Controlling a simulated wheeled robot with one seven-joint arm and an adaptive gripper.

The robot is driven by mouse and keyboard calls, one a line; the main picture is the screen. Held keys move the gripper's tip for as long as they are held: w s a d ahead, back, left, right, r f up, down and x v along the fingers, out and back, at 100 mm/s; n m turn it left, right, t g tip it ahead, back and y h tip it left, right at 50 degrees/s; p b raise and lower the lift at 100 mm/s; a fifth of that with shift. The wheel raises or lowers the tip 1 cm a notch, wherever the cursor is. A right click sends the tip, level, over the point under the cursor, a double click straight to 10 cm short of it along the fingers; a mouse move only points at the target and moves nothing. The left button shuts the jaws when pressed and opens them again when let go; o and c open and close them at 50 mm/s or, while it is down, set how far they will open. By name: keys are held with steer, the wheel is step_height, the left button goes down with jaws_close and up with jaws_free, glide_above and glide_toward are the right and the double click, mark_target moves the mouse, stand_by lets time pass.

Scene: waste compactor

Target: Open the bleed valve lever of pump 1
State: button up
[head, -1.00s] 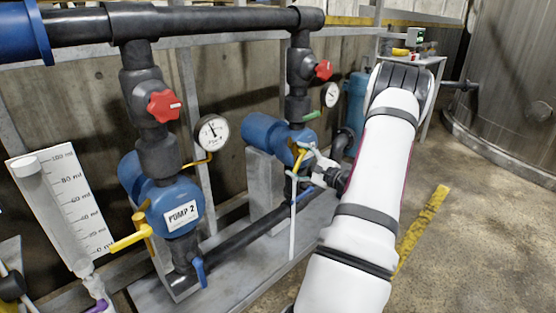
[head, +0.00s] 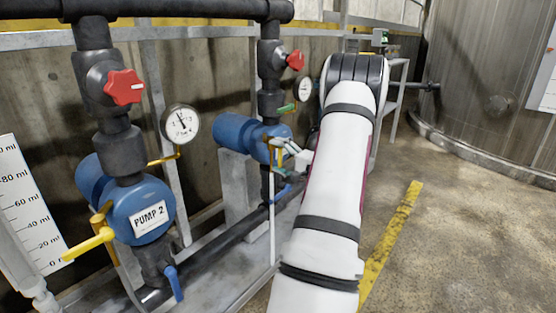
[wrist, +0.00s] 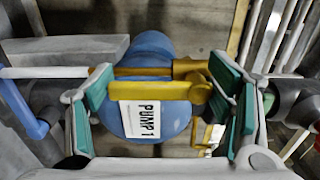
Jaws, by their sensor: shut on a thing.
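Pump 1 (wrist: 150,122) is a blue round body with a white "PUMP 1" label in the wrist view; its blue body also shows in the head view (head: 232,132). In the wrist view the yellow bleed valve lever (wrist: 150,90) lies across the pump's front, above the label. My gripper (wrist: 165,95) has its teal-padded fingers at either end of the yellow lever and is shut on it. In the head view my gripper (head: 284,150) is at the front of pump 1, and my fingers and arm partly hide the valve.
Pump 2 (head: 142,212) has its own yellow lever (head: 88,244) at the left. Red valve knobs (head: 124,87), a pressure gauge (head: 181,124) and a blue lever (head: 172,283) are on the pipework. A metal tank (head: 490,90) stands at the right. The floor (head: 460,250) in front is clear.

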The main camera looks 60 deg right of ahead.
stand_by(0.4)
steer(key=o, duration=1.7)
steer(key=v, duration=1.2)
steer(key=shift+f, duration=0.1)
